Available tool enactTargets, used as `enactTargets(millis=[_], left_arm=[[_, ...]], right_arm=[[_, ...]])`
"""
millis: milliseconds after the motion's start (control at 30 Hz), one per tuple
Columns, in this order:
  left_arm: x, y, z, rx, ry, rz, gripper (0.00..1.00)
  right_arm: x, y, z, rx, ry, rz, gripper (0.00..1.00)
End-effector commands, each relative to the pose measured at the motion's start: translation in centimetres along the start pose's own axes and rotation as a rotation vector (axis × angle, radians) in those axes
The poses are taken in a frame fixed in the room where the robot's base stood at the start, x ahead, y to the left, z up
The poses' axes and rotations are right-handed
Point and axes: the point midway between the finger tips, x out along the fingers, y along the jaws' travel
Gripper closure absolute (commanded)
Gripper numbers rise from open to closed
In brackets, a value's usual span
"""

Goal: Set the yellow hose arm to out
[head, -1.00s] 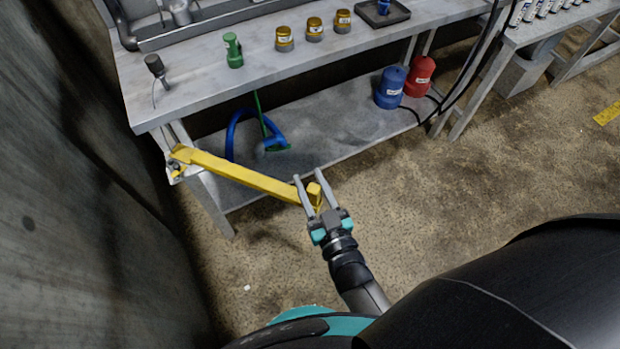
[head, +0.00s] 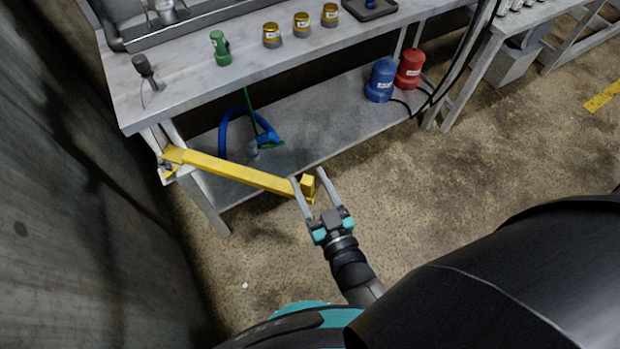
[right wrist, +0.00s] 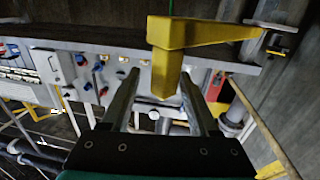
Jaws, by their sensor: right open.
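The yellow hose arm (head: 235,174) is a long bar hinged at the bench's front left corner. It reaches out to the right, in front of the bench legs, to a blocky free end (head: 308,185). In the right wrist view the bar (right wrist: 215,33) runs to the right and its end piece (right wrist: 166,72) points down between the fingers. My right gripper (head: 307,176) is open, with one finger on each side of that end. The end looks closer to the left finger in the head view; I cannot tell whether they touch. My left gripper is not in view.
The metal bench (head: 185,87) carries a green fitting (head: 221,47) and several gold-capped jars. Its lower shelf (head: 325,125) holds a blue hose and blue (head: 381,80) and red (head: 410,68) canisters. A dark wall (head: 60,210) stands close at left. The floor before the bench is clear.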

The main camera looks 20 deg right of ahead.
Motion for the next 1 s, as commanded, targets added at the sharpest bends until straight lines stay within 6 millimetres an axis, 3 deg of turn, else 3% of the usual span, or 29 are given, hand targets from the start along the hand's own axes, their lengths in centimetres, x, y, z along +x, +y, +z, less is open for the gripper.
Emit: enactTargets(millis=[400,600,800,1000], left_arm=[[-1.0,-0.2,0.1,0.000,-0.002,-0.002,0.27],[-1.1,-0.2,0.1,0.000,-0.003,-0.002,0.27],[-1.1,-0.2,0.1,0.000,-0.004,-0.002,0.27],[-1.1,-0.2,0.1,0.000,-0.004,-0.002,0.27]], right_arm=[[-9.3,0.0,0.0,-0.001,-0.006,0.000,0.39],[-12.9,0.1,0.1,-0.001,-0.004,0.000,0.39],[-14.4,0.1,0.1,-0.001,-0.003,0.001,0.39],[-14.6,0.1,0.0,-0.001,-0.002,0.001,0.39]])
